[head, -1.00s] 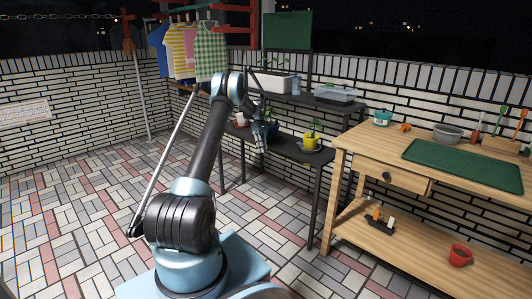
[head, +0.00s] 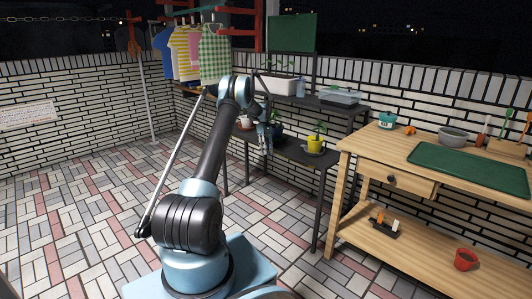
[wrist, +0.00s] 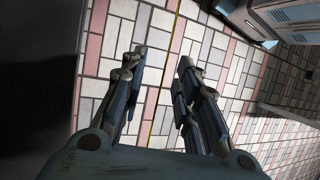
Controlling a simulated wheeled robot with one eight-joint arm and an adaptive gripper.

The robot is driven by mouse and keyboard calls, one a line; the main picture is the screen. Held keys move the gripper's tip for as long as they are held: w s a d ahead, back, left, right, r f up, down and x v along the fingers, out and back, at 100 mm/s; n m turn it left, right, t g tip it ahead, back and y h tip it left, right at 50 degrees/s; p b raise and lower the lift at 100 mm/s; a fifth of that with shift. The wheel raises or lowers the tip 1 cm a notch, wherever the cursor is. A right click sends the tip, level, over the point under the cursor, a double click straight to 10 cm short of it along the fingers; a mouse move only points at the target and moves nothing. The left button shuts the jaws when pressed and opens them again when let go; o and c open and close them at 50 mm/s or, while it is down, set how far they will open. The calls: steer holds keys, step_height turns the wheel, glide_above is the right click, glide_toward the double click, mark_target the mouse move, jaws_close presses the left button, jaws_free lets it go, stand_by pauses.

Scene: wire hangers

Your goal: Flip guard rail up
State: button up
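My gripper (head: 265,138) hangs in front of the dark metal shelf (head: 292,152), near its lower board. In the wrist view its two fingers (wrist: 160,65) are spread apart with nothing between them, only floor tiles behind. I cannot clearly make out a guard rail in either view. A red frame (head: 247,28) stands at the upper back, beside a row of hanging clothes (head: 195,52). The clothes partly cover what lies behind them, and my arm covers part of the shelf.
A wooden workbench (head: 365,150) with a green mat (head: 470,168) stands at right. The shelf holds a white planter (head: 278,85), a clear bin (head: 340,97) and a yellow pot (head: 315,145). The tiled floor at left is clear.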

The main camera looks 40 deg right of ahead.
steer(key=shift+r, duration=0.1)
steer(key=v, duration=1.1)
steer(key=shift+w+r, duration=0.25)
steer(key=shift+w, duration=0.1)
steer(key=shift+d, duration=0.15)
